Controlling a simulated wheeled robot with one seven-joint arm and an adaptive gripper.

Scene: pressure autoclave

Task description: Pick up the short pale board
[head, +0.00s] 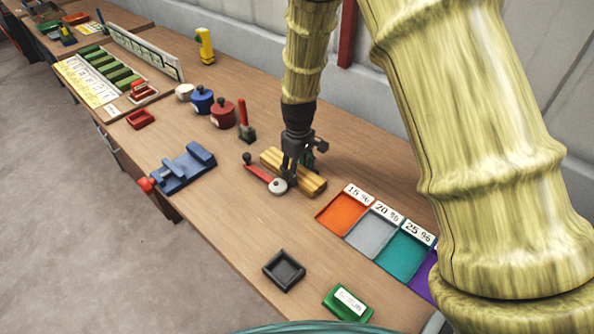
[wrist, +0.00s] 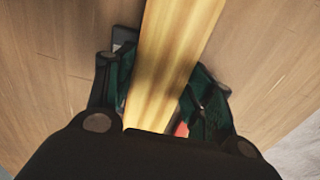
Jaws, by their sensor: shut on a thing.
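The short pale board (head: 314,185) is a yellowish wooden block with visible grain, at the middle of the bench. My gripper (head: 297,174) reaches down over its middle from above. In the wrist view the board (wrist: 172,58) runs lengthwise between the two dark green finger pads (wrist: 161,88), one on each side, and the gripper is shut on it. The board lies level, at or very near the bench top; I cannot tell whether it touches. The fingers hide part of its middle.
Orange (head: 341,214), grey and teal trays stand to the right. A blue fixture (head: 184,168) and red pot (head: 223,114) are to the left.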

